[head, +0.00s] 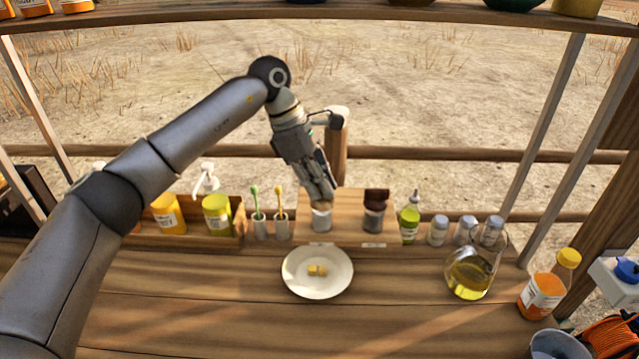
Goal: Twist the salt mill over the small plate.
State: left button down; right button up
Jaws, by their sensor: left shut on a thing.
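The mill with the light wooden top, which I take to be the salt mill (321,218), stands upright behind the small plate, at the front of a raised wooden block. My left gripper (321,198) points down and is shut on its top, partly hiding it. The small plate (292,288) is white and lies on the counter in front of the block, with a few yellow cubes (317,270) at its middle. The mill is not above the plate. My right gripper is not in view.
A dark-topped mill (374,216) stands right of the held one. A green bottle (410,217), several shakers, an oil jug (471,271) and an orange-labelled bottle (541,294) are farther right. A wooden box (240,222) with jars is left. Counter around the plate is clear.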

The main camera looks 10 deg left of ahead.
pick_arm(q)
jog(key=c, duration=1.5)
grip_release()
jog(key=v, duration=0.5)
jog(key=shift+w, duration=0.1)
jog(key=a, duration=1.2)
jog(key=shift+s, duration=0.25)
